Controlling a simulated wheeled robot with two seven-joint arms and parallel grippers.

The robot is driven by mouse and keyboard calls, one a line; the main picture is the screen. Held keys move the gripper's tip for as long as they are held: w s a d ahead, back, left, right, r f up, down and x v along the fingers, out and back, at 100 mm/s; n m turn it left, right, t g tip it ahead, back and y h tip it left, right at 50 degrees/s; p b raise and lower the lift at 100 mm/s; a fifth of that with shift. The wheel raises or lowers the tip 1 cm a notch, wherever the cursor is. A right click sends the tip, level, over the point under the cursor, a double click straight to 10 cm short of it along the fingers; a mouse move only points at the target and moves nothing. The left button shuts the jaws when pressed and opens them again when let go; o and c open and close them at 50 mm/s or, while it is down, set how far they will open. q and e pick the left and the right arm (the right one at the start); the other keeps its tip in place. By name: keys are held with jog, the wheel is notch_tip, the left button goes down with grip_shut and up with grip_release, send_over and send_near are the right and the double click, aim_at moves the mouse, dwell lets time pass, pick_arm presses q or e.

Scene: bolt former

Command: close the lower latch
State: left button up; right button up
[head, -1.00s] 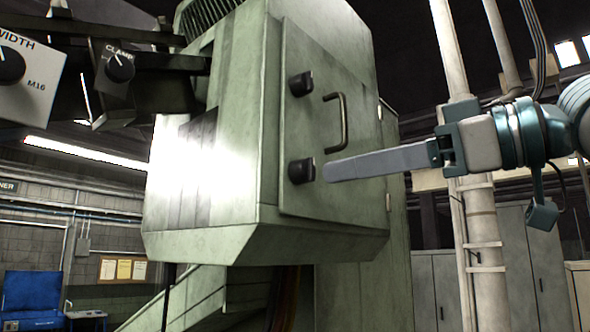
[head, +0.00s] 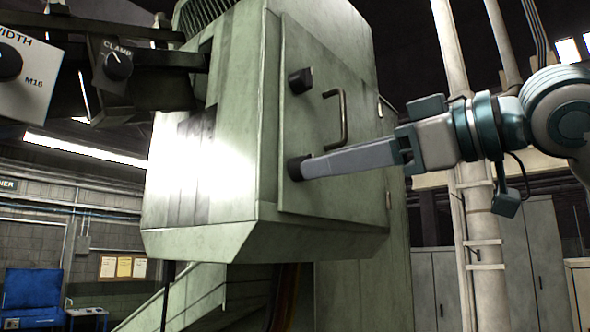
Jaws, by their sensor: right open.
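The lower latch (head: 293,168) is a small black block on the left side of the pale green machine door (head: 345,205). The matching upper latch (head: 299,81) sits above it, and a curved door handle (head: 344,120) is to their right. My right gripper (head: 306,167) reaches in from the right with its grey fingers pointing left. Its fingertips are at the right side of the lower latch and cover part of it; I cannot tell whether they touch. No held thing shows in it. My left gripper is out of the picture.
Knob panels marked CLAMP (head: 117,66) and WIDTH (head: 20,75) hang at the upper left. The green machine body (head: 215,160) fills the middle. Pale vertical pipes (head: 482,230) and grey cabinets (head: 545,260) stand behind at the right.

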jog(key=a+m+b, duration=0.1)
jog(key=m+b, duration=0.1)
jog(key=m, duration=0.1)
jog(key=w+a+m+b, duration=0.1)
jog(key=m+b, duration=0.2)
jog(key=m, duration=0.1)
jog(key=w+a+m+b, duration=0.1)
jog(key=m+b, duration=0.1)
jog(key=m, duration=0.2)
jog(key=shift+w+a, duration=0.2)
jog(key=shift+a, duration=0.05)
